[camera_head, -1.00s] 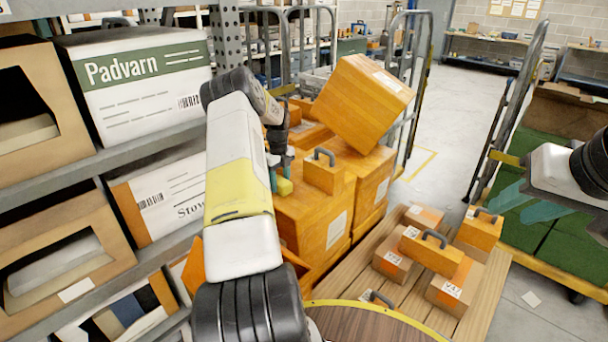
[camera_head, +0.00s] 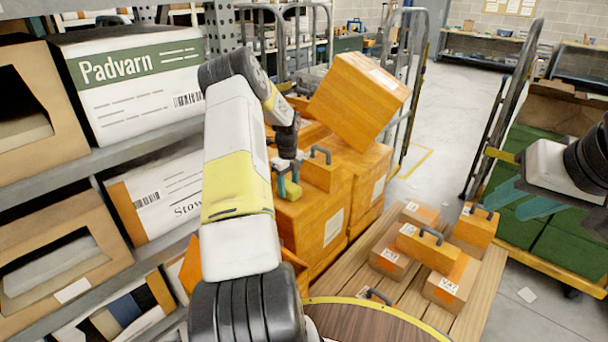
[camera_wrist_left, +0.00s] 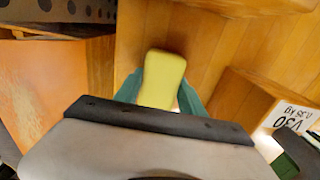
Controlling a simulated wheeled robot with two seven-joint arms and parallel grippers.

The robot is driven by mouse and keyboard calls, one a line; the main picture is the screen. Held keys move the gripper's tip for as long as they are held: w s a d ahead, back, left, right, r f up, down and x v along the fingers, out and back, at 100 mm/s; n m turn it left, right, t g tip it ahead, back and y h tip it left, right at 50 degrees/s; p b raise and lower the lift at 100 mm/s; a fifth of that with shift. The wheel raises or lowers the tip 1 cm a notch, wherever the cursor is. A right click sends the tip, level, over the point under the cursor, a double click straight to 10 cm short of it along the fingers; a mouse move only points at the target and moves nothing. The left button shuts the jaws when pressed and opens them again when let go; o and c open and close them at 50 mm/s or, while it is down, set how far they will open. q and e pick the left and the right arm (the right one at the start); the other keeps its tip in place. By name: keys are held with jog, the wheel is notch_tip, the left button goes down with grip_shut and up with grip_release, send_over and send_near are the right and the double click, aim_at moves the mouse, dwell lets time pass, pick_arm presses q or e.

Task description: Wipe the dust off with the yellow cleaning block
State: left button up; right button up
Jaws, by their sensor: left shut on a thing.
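My left gripper (camera_head: 290,187) is shut on the yellow cleaning block (camera_wrist_left: 163,80). In the head view only a small part of the block shows, low between the teal fingers, over the top of an orange box (camera_head: 308,232). In the left wrist view the block sticks out beyond both fingers, above an orange wood-like surface (camera_wrist_left: 215,45). I cannot tell whether it touches that surface. No dust can be made out in either view. My right gripper (camera_head: 522,203) is at the right edge, its teal fingers apart and empty, in front of a cart.
An orange case with a grey handle (camera_head: 321,174) stands just right of my left gripper. A large tilted orange box (camera_head: 357,100) rests behind it. Shelves with boxes (camera_head: 140,85) close off the left. Several small boxes lie on a wooden pallet (camera_head: 478,305). The floor aisle (camera_head: 450,120) is clear.

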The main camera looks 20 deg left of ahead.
pick_arm(q)
jog(key=shift+s+d+f, duration=0.1)
jog(key=shift+s+d, duration=0.1)
jog(key=shift+d, duration=0.35)
jog(key=shift+s+d+f, duration=0.1)
jog(key=shift+s+d, duration=0.1)
jog(key=shift+d, duration=0.3)
jog(key=shift+s+d+r, duration=0.1)
jog(key=shift+s+d, duration=0.2)
jog(key=shift+d, duration=0.55)
jog(key=shift+s+d+r, duration=0.1)
jog(key=shift+s+d, duration=0.2)
jog(key=shift+d, duration=0.5)
jog(key=shift+s+d+r, duration=0.1)
jog(key=shift+s+d, duration=0.2)
jog(key=shift+d, duration=0.55)
notch_tip(320, 180, up, 6)
jog(key=shift+r, duration=0.1)
notch_tip(320, 180, up, 3)
jog(key=shift+f, duration=0.1)
